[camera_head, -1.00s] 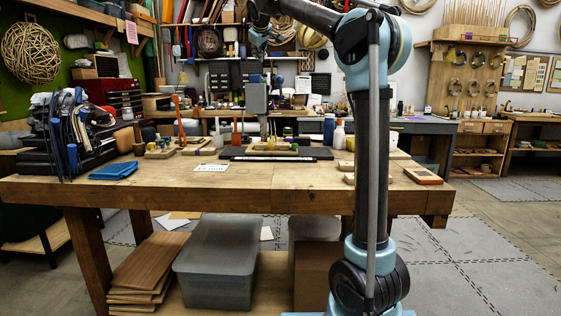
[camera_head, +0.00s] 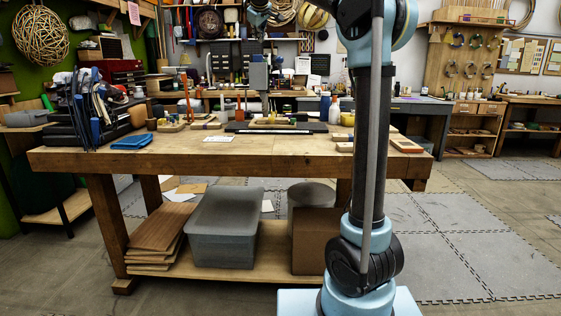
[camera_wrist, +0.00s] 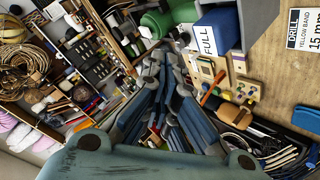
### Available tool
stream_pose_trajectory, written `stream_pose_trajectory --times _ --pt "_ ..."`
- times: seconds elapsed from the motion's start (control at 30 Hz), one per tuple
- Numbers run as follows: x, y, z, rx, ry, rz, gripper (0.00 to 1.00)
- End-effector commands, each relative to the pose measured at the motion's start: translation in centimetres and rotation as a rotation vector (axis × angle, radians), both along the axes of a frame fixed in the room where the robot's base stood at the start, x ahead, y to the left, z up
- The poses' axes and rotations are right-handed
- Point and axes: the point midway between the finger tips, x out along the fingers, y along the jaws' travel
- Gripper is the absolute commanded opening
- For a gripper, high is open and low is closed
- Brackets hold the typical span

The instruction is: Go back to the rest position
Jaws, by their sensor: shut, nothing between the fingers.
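My gripper (camera_wrist: 163,62) is in the wrist view with its dark jointed fingers drawn together and nothing between them. The small fingers are hard to make out there. In the wrist view the gripper appears over the bench, among a blue box marked FULL, tools and wooden pieces. I cannot tell how far it is above them.
A blue cloth (camera_head: 132,141), a tool rack (camera_head: 92,115) and a white bottle (camera_head: 334,111) are on the bench. The matted floor (camera_head: 455,240) at right is clear.

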Motion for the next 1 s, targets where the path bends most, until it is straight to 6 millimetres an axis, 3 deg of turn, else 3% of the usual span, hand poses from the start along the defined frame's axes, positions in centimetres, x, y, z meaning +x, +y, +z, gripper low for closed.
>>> stream_pose_trajectory --times 0.27,0.47,0.77,1.0 --pt "-2.2 -4.5 -2.8 0.023 0.053 -0.073 0.0" --pt "-5.0 -8.3 -6.1 0.047 0.109 -0.139 0.0" --pt "-13.2 -16.0 -15.2 0.112 0.246 -0.294 0.0" --pt "-21.0 -21.0 -23.6 0.17 0.358 -0.415 0.0"
